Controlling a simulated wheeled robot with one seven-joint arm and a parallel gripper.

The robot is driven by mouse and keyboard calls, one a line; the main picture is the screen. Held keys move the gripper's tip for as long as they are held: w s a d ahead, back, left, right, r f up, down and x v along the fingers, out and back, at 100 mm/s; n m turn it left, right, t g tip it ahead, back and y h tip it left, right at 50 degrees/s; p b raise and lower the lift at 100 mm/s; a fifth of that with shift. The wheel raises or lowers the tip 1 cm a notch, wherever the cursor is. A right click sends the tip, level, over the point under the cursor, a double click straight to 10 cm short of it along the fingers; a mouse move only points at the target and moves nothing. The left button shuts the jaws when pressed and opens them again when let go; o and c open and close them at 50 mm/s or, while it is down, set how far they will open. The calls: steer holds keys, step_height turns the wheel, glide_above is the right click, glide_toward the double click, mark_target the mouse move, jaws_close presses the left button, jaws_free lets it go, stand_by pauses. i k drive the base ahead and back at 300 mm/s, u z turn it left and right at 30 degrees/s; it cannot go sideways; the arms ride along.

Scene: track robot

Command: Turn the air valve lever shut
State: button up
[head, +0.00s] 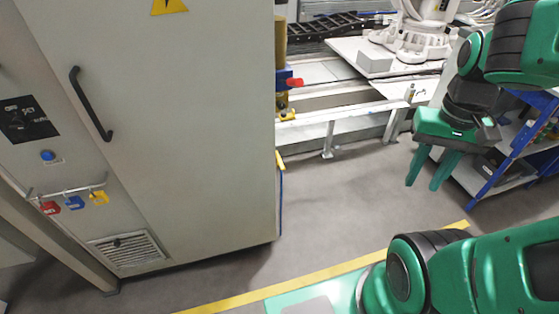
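A small red lever-like part (295,82) sticks out to the right from a blue body (283,78), just past the right edge of the grey cabinet. It looks like the air valve lever. The cabinet hides the left side of the blue body, and the part is too small to tell its exact angle. My gripper (423,185) hangs at the right with its two green fingers pointing down. The fingers are apart with floor showing between them, and nothing is held. The gripper is well to the right of the red part and lower in the picture, not touching it.
The tall grey cabinet (200,120) with a black handle (91,104) fills the left. A white rail (345,113) runs behind the open grey floor (340,200). A blue-framed shelf (500,170) stands behind my gripper. A yellow line (300,277) crosses the floor.

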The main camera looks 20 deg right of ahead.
mark_target(278, 158)
steer(key=z, duration=0.05)
steer(key=i, duration=1)
steer(key=u, duration=0.05)
steer(key=k, duration=0.2)
steer(key=u, duration=0.05)
